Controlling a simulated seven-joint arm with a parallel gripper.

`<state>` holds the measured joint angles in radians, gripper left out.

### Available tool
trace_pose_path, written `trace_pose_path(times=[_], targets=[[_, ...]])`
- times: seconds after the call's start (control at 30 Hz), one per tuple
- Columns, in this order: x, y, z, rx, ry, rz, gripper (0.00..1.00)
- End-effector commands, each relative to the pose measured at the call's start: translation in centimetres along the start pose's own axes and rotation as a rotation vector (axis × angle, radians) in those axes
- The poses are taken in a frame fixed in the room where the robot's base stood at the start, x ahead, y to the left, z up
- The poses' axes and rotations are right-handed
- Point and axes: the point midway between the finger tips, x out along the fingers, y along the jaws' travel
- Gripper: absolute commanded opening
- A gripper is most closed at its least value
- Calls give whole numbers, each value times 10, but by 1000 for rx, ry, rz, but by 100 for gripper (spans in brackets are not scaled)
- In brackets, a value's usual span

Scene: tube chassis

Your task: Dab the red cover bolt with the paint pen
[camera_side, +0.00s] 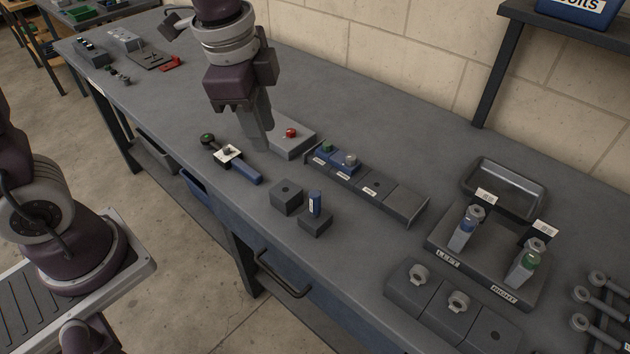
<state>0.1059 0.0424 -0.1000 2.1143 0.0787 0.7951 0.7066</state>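A red bolt head (291,133) sits on top of a light grey box (290,146) near the middle of the bench.
A dark block (286,196) stands beside the pen block. A long rack (404,203) holds blue blocks with bolts. A LEFT/RIGHT stand (470,271), an empty metal tray (507,188) and ring-topped blocks (428,297) stand right.

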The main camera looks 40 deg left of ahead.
Motion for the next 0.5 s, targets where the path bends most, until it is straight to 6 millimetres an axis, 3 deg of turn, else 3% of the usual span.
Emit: trace_pose_path(times=[0.03, 0.1, 0.2, 0.3, 0.5], targets=[[27, -3, -18, 133, -27, 48, 28], [62, -3, -38, 316, -44, 102, 28], [100, 2, -57, 499, -49, 160, 28], [120, 6, -65, 590, -49, 190, 28], [139, 9, -65, 612, -48, 197, 28]])
